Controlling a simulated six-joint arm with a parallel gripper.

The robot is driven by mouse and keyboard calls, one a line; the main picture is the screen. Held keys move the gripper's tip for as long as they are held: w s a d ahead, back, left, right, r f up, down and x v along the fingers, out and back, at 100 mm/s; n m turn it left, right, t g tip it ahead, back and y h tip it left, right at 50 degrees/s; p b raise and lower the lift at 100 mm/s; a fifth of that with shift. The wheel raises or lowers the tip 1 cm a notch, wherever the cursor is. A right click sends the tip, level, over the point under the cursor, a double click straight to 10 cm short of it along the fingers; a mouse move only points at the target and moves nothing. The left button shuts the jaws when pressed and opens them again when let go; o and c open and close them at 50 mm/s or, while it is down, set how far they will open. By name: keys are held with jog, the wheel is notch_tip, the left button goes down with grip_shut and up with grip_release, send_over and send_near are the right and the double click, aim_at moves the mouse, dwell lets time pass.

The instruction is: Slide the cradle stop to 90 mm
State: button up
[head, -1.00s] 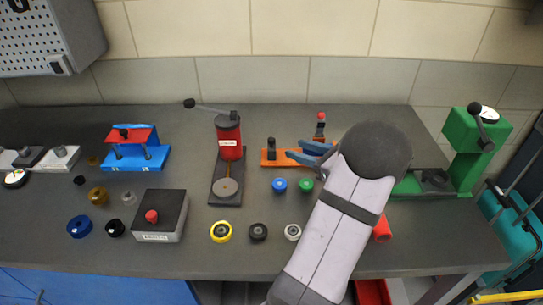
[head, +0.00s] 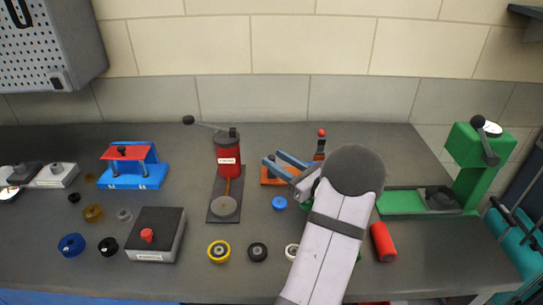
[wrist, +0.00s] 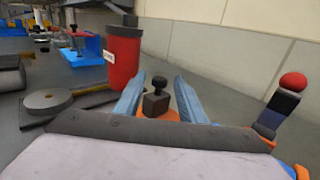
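An orange fixture (head: 270,180) stands at the back of the bench, mostly behind my arm in the head view. In the wrist view a dark block with a black knob on top (wrist: 155,103) sits on its orange base (wrist: 172,115); it looks like the sliding stop. My gripper (head: 273,160) has its two blue fingers apart. In the wrist view the fingers (wrist: 160,78) stand on either side of the block, with gaps; contact is not visible. No scale or 90 mm mark is readable. A red-ball lever (wrist: 287,95) stands at the fixture's right end.
A red press (head: 228,150) with a round grey plate stands close left of the gripper. A green press (head: 470,150) is at the right, a red cylinder (head: 383,242) nearer. A blue puck (head: 279,202) and several rings lie in front. A grey box with red button (head: 158,232) is left.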

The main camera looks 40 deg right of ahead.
jog(key=shift+w, duration=1.4)
grip_shut()
jog(key=shift+s+d, duration=1.6)
jog(key=shift+s, duration=0.05)
jog(key=shift+w, duration=0.1)
grip_release()
